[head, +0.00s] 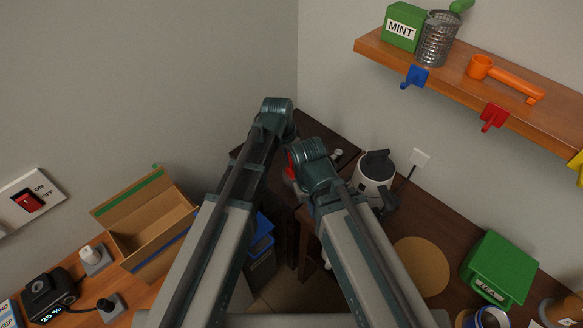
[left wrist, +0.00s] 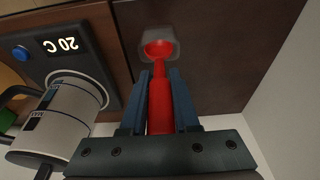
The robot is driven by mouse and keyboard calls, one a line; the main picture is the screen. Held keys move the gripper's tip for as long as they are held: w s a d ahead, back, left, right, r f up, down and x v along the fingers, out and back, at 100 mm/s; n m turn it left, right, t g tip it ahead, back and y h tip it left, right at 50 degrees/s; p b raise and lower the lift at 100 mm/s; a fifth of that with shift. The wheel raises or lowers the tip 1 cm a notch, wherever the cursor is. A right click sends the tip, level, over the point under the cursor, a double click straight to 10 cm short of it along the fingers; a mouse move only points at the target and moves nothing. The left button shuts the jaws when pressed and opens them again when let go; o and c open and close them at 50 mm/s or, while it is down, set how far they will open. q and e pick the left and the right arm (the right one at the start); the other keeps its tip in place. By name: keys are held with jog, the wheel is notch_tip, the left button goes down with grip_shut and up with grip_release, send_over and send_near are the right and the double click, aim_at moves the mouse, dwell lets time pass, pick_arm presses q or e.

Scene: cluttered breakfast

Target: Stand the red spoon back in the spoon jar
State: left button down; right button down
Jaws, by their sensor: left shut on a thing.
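The red spoon (left wrist: 160,105) is between the fingers of my left gripper (left wrist: 159,78) in the left wrist view, and the gripper is shut on its handle. The round red end (left wrist: 158,48) points away from the wrist, over the dark wooden surface. A pale grey, rounded shape surrounds that end; I cannot tell whether it is a jar or whether the spoon touches it. In the head view a small red patch (head: 291,165) shows between my wrists. My arms hide both grippers there. A grey mesh jar (head: 437,42) with a green rounded piece at its top stands on the shelf.
A kettle (head: 375,172) stands right of my right wrist; its base (left wrist: 75,55) reads 20 C. The wooden shelf (head: 555,108) with hooks below holds a green MINT box (head: 402,27) and an orange scoop (head: 505,78). A cardboard box (head: 150,228) is left.

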aim_at(292, 167)
pick_arm(q)
jog(key=b+x, duration=0.3)
jog(key=shift+s+a+f, duration=0.25)
jog(key=shift+f, duration=0.2)
jog(key=shift+r, duration=0.15)
jog(key=c, duration=1.1)
grip_release()
jog(key=o, duration=0.4)
jog(key=shift+o, duration=0.2)
